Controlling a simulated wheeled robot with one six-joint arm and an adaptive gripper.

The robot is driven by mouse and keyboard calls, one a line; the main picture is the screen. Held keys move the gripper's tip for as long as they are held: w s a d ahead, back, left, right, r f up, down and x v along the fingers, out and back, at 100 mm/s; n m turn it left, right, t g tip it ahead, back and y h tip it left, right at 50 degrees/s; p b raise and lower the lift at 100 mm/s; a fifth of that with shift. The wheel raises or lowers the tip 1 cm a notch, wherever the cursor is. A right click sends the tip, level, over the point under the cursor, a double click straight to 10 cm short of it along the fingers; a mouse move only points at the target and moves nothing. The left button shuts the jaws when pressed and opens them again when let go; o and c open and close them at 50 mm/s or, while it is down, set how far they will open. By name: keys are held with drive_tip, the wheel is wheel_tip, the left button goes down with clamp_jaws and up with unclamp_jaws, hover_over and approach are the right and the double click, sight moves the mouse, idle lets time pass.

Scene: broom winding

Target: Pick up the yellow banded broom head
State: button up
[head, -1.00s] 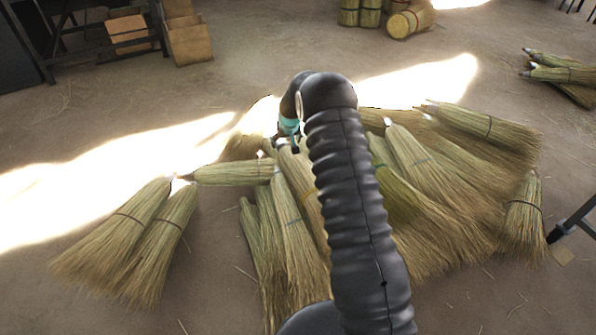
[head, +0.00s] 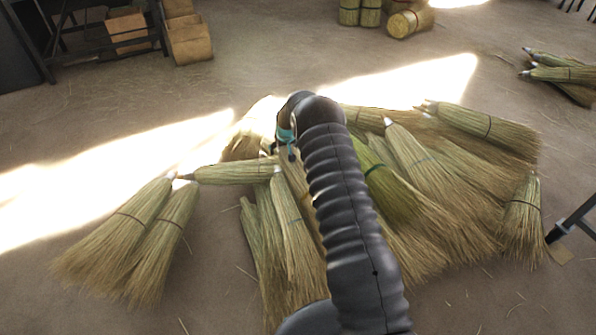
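Several straw broom heads lie in a pile on the floor in the head view. A broom head (head: 299,182) that shows a yellow band in the earlier frame lies just left of my arm, partly covered by my dark ribbed sleeve. Its band is now mostly hidden at the sleeve's edge. My arm reaches over the middle of the pile, and its wrist end with a teal ring is above the pile's far side. My gripper is hidden behind the wrist, so its fingers and any contact cannot be seen.
A green-banded broom head (head: 385,183) lies just right of my arm. A broom head (head: 235,172) lies crosswise on the left. Two broom heads (head: 130,240) lie apart at the left. A dark stand leg (head: 575,220) is at the right. Bare floor lies behind the pile.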

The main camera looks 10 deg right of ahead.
drive_tip(key=c, duration=1.5)
drive_tip(key=shift+r, duration=0.1)
